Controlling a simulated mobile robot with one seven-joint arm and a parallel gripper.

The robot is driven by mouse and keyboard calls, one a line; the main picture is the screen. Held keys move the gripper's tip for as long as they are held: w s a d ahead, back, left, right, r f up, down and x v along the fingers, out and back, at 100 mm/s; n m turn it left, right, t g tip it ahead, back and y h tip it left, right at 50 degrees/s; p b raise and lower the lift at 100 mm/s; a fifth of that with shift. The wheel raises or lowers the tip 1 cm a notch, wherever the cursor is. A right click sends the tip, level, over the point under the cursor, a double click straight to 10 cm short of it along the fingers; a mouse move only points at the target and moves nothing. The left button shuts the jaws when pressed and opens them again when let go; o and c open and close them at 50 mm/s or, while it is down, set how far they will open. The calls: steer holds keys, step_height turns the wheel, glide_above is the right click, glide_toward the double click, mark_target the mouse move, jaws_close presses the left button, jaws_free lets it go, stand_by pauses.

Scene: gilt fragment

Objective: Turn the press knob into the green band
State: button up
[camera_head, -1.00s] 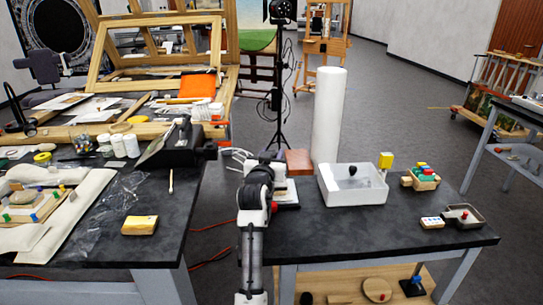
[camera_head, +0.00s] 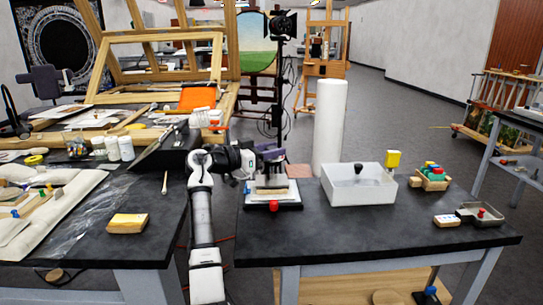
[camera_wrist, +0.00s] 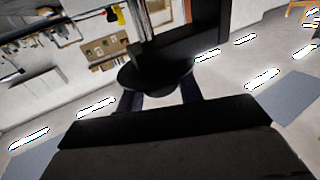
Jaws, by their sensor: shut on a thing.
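The press (camera_head: 286,202) stands at the left part of the right-hand table, with a white base, a tan block on it and a small red part at its front. My gripper (camera_head: 272,156) is at the top of the press, reaching in from the left with purplish fingers. In the wrist view my gripper (camera_wrist: 160,98) is shut on a dark round knob (camera_wrist: 155,76) at the press top, with a finger on either side. A black bar passes beyond it. I cannot make out the green band or the knob's pointer in either view.
Right of the press are a white roll (camera_head: 330,125), a white tray (camera_head: 362,190), a crate of colored pieces (camera_head: 431,182) and a grey dish (camera_head: 478,213). The left table (camera_head: 95,250) is cluttered. A gap separates the tables.

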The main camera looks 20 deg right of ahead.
steer(key=shift+m+g, duration=0.8)
steer(key=shift+g, duration=0.8)
steer(key=o, duration=1)
steer(key=shift+d, duration=0.1)
steer(key=a, duration=1.4)
steer(key=shift+w+p, duration=0.15)
steer(key=shift+p, duration=0.15)
